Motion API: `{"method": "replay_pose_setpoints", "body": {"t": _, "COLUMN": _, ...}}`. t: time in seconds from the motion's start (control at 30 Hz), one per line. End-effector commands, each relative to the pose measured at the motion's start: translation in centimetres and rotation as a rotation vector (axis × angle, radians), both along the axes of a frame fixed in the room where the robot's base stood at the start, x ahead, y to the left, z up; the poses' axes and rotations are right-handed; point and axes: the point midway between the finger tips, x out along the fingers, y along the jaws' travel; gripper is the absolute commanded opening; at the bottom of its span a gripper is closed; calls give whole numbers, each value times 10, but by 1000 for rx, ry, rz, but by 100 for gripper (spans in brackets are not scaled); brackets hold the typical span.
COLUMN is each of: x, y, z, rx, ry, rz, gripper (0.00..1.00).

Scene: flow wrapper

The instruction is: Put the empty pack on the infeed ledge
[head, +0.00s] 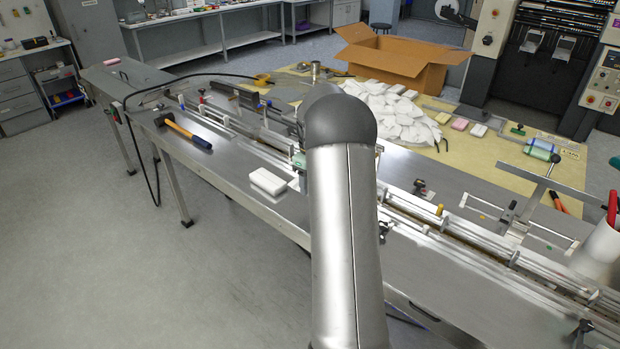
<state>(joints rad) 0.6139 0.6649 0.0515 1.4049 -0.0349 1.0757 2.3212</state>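A white pack (268,181) lies flat on the near side of the steel machine table, left of my arm. I cannot tell from here whether it is empty. The infeed of the machine is a long railed channel (450,222) running along the table from upper left to lower right. I cannot make out for certain which part is the infeed ledge. My arm stands upright across the middle of the head view and hides part of the channel. My gripper is hidden behind the arm, so its fingers and anything in them do not show.
A hammer (184,131) lies on the table at the left. Behind are a heap of white packs (392,112) and an open cardboard box (402,58). A white cylinder (599,252) stands at the right. Bare steel lies around the white pack.

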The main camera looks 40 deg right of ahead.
Motion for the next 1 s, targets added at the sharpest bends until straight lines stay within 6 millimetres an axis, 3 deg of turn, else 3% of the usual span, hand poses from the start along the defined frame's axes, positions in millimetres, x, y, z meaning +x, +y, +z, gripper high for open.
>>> {"method": "replay_pose_setpoints", "body": {"t": 0.37, "x": 4, "y": 2, "z": -16, "rx": 0, "ry": -1, "rz": -59, "gripper": 35}}
{"method": "replay_pose_setpoints", "body": {"t": 1.0, "x": 3, "y": 2, "z": -74, "rx": 0, "ry": -1, "rz": -57, "gripper": 35}}
